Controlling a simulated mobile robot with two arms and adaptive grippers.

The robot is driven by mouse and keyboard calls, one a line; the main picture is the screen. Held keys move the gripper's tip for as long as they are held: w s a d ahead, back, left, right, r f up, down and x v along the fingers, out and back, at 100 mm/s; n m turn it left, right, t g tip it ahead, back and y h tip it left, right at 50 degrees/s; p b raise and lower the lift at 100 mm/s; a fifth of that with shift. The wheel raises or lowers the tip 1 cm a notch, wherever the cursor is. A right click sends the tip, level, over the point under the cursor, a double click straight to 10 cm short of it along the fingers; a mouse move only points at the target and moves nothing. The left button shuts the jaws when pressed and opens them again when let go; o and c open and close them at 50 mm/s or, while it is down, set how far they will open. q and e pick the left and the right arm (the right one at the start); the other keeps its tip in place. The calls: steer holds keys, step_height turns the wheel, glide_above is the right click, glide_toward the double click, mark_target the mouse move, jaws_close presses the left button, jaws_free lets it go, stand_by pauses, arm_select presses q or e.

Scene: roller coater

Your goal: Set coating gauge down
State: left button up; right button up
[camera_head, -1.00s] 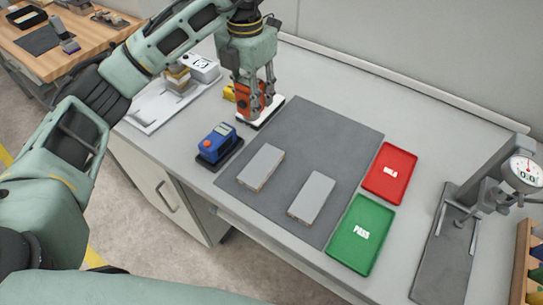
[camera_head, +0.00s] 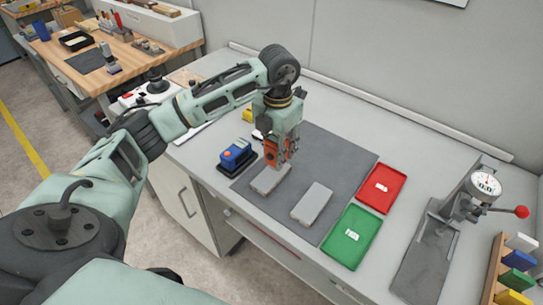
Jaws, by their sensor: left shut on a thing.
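An orange-red device (camera_head: 271,153), which looks like the coating gauge, is held in my left gripper (camera_head: 282,160). The gripper is shut on it, with the fingers pointing down. The device is just above or touching the far end of the left grey block (camera_head: 270,180); I cannot tell which. A second grey block (camera_head: 312,203) lies to its right on the dark grey mat (camera_head: 340,160). My right gripper is not in view.
A blue device (camera_head: 236,153) on a black base stands left of the mat. A red tray (camera_head: 380,187) and a green tray (camera_head: 350,237) lie to the right. A dial gauge stand (camera_head: 430,245) is further right. The mat's right part is clear.

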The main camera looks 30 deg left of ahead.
mark_target(271, 162)
arm_select(q)
steer(key=shift+a+f+p, duration=0.35)
steer(key=shift+a+f, duration=0.4)
steer(key=shift+a, duration=0.1)
step_height(271, 162, down, 3)
steer(key=shift+f+p, duration=0.15)
steer(key=shift+p, duration=0.6)
steer(key=shift+f, duration=0.2)
steer(key=shift+f+b, duration=0.25)
steer(key=shift+b, duration=0.05)
steer(key=o, duration=1)
steer(key=shift+r, duration=0.1)
steer(key=o, duration=0.3)
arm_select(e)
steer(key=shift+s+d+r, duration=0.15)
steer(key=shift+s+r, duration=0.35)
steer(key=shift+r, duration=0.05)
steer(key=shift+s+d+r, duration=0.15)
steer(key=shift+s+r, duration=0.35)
